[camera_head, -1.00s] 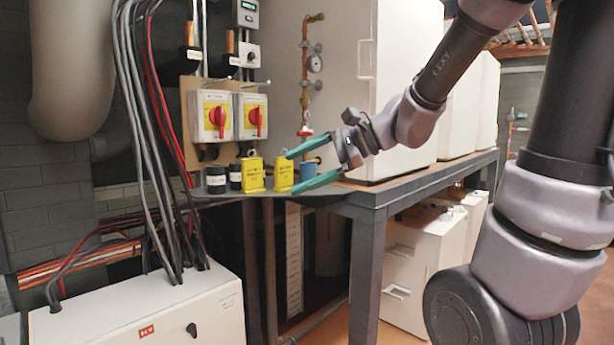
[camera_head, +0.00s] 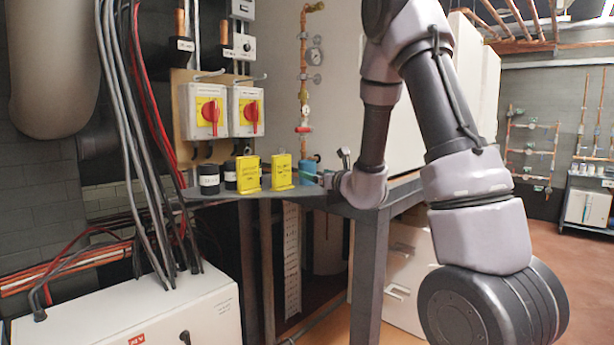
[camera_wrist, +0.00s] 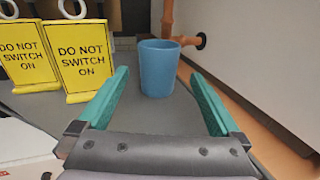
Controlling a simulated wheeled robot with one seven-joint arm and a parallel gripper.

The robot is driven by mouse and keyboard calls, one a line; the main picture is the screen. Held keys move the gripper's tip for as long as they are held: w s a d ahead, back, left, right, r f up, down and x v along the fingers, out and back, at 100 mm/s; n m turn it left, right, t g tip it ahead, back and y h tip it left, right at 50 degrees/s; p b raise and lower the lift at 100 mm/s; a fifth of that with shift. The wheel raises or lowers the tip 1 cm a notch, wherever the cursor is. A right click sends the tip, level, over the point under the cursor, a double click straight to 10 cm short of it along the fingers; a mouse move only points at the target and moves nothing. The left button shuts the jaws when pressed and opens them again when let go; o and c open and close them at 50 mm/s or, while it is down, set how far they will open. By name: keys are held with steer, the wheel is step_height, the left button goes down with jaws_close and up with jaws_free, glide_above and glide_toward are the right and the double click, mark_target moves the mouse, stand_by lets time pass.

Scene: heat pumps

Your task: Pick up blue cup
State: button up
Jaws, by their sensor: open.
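The blue cup (camera_wrist: 158,68) stands upright on the grey shelf, ahead of my gripper (camera_wrist: 163,95) in the wrist view. It lies between the lines of the two teal fingers, just beyond their tips. The fingers are apart and nothing is held. In the head view the blue cup (camera_head: 307,168) shows small beside the right yellow sign, partly hidden. My gripper (camera_head: 322,178) is at the shelf's right end, close to the cup, its fingers hard to make out there.
Two yellow "do not switch on" signs (camera_wrist: 80,58) (camera_head: 248,173) stand left of the cup, with dark cylinders (camera_head: 209,180) farther left. A white cabinet wall (camera_wrist: 262,60) rises close on the right. A copper pipe (camera_wrist: 168,18) is behind the cup.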

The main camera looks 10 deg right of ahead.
mark_target(312, 172)
steer(key=shift+x, duration=3.05)
steer(key=shift+a+r, duration=0.1)
steer(key=c, duration=1.4)
